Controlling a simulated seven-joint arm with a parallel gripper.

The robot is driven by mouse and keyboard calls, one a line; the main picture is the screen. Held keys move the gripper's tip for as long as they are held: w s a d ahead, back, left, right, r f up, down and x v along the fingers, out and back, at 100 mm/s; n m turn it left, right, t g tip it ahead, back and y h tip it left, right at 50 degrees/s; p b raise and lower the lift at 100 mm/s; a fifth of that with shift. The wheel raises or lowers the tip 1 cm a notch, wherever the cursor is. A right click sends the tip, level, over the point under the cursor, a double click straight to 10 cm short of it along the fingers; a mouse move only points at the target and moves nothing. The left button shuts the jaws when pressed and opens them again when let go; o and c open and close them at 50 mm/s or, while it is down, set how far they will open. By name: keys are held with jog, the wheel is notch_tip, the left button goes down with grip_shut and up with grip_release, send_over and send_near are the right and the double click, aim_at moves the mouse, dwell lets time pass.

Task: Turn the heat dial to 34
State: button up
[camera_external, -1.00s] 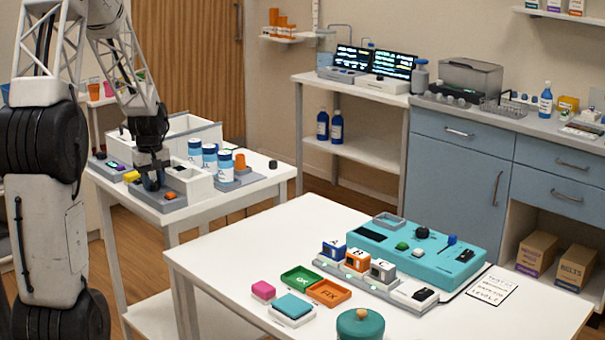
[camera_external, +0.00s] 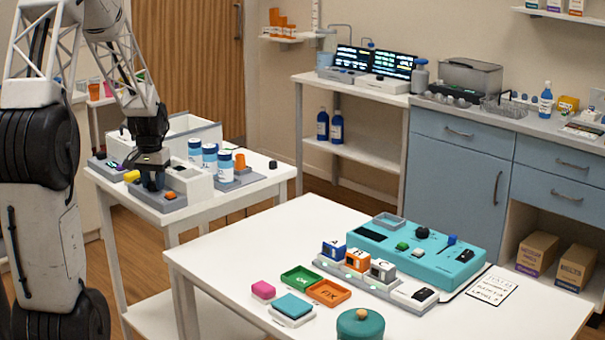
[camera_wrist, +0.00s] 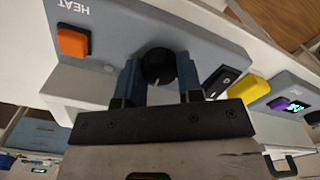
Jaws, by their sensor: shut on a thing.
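The heat dial (camera_wrist: 157,66) is a round black knob with a light mark, on a grey panel (camera_wrist: 118,20) lettered HEAT, seen upside down in the wrist view. My gripper (camera_wrist: 158,82) has its two blue fingers on either side of the dial, shut on it. In the external view my gripper (camera_external: 151,180) points down over the same panel (camera_external: 163,201) on the small side table, and it hides the dial there. I cannot read any number at the dial.
An orange button (camera_wrist: 72,41) and a black rocker switch (camera_wrist: 219,81) flank the dial on the panel. A yellow block (camera_wrist: 249,87) and a lit display (camera_wrist: 292,107) lie beyond the switch. White bottles with blue bands (camera_external: 209,156) stand right of my gripper.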

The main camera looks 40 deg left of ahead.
aim_at(154, 183)
jog(key=shift+r+m, duration=0.1)
jog(key=shift+m, duration=0.2)
jog(key=o, duration=0.7)
jog(key=shift+c, duration=0.2)
jog(key=shift+r, duration=3.85)
